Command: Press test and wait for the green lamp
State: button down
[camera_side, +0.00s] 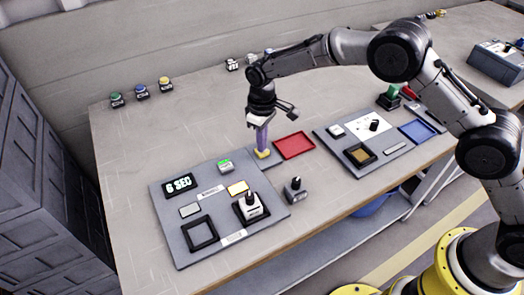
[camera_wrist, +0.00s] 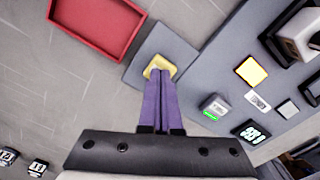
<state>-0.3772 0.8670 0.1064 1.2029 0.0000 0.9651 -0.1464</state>
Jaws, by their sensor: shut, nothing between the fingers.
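My gripper (camera_side: 262,150) is shut and empty, its purple fingers pointing down at a yellow button (camera_wrist: 160,66) on a small grey plate (camera_wrist: 186,45). The fingertips are at the button; I cannot tell how far it is pressed. On the grey board, a small block with a bright green strip (camera_side: 225,163) also shows in the wrist view (camera_wrist: 211,115). A bright yellow square (camera_side: 238,187) lies beside it. A dark display (camera_side: 179,184) reads "6 SEC" in green. No button label is readable.
The grey board (camera_side: 166,215) also bears a black frame (camera_side: 200,233) and a white device (camera_side: 248,208). A dark device (camera_side: 295,190) stands right of the board. A red tray (camera_side: 294,145) is beside my gripper. A second board (camera_side: 335,150) stands farther right. The left tabletop is mostly clear.

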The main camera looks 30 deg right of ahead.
jog(key=shift+r, duration=3.4)
notch_tip(320, 180, up, 6)
